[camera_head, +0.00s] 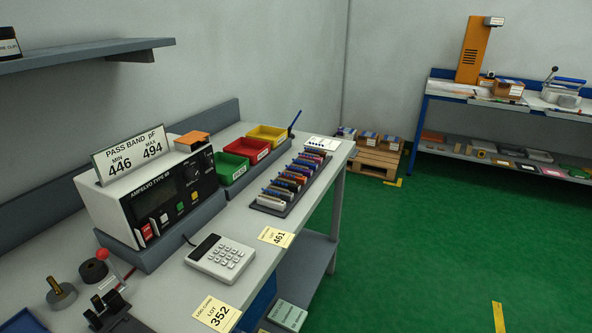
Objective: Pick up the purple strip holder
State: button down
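A dark rack (323,178) on the grey bench carries a row of small strip holders in several colours, including white, blue, red and orange. A purple-looking holder (309,161) stands toward the far end of the row, close among its neighbours. The holders are small and overlap here, so I cannot be sure of its exact shade or edges. My gripper is not in view, and nothing is seen touching the rack.
A tester (160,195) with a pass band sign stands left on the bench (240,265). Green (231,166), red (246,150) and yellow (266,135) bins stand behind the rack. A calculator (220,257) lies in front. Green floor (430,250) is open at right.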

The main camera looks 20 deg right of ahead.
aim_at(306, 172)
jog(key=i+l, duration=0.65)
jog(key=l, duration=0.15)
jog(key=i+l, duration=1.3)
jog(key=l, duration=0.25)
